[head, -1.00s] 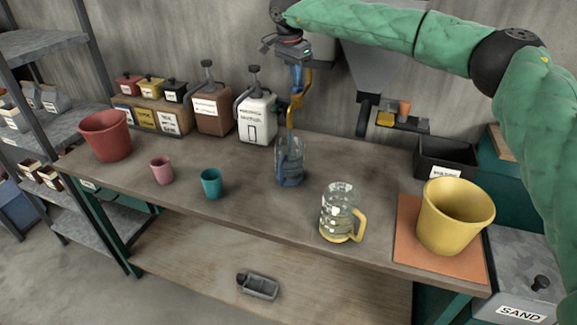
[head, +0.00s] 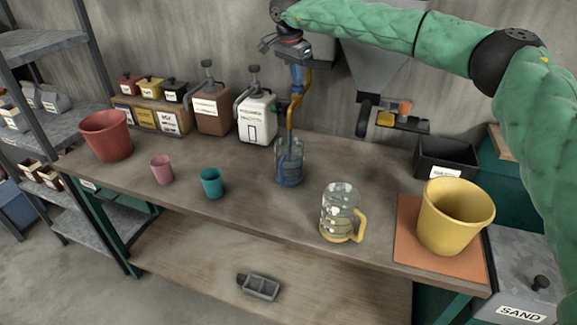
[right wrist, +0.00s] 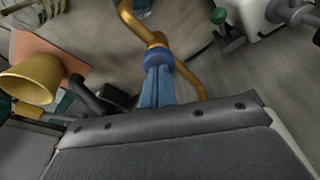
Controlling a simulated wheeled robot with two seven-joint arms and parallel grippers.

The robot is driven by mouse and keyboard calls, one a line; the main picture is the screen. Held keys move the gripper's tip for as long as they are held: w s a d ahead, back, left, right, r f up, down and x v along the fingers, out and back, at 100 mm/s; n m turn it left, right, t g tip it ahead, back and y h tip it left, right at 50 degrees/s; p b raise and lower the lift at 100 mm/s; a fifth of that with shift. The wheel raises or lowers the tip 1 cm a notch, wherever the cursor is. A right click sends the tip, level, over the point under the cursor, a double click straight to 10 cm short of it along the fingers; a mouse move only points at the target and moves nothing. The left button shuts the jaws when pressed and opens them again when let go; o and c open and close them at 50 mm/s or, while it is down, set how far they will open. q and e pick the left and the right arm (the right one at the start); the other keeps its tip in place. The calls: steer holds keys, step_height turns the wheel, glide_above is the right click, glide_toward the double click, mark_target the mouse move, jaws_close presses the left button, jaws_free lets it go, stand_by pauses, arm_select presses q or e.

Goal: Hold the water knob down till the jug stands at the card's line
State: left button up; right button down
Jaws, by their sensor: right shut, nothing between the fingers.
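My right gripper (head: 297,75) is shut and empty at the top of the brass tap (head: 290,113) at the back of the bench. In the right wrist view its closed blue-grey fingers (right wrist: 157,95) point at the blue water knob (right wrist: 158,57); they appear to touch it. A clear jug (head: 288,165) with a bluish tint stands upright below the tap; its exact water level is hard to tell. Another clear jug (head: 339,210) with white marks and a yellow handle stands nearer the front edge, pale at its bottom. I cannot make out the card's line. My left gripper is not in view.
A yellow bucket (head: 453,222) stands on an orange mat (head: 412,250) at the right. A teal cup (head: 212,184), a pink cup (head: 162,170) and a red bucket (head: 106,137) stand at the left. Pump bottles (head: 257,121) line the back. The front middle is clear.

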stand_by(0.5)
steer(key=shift+r+p, duration=0.95)
steer(key=shift+r, duration=1.8)
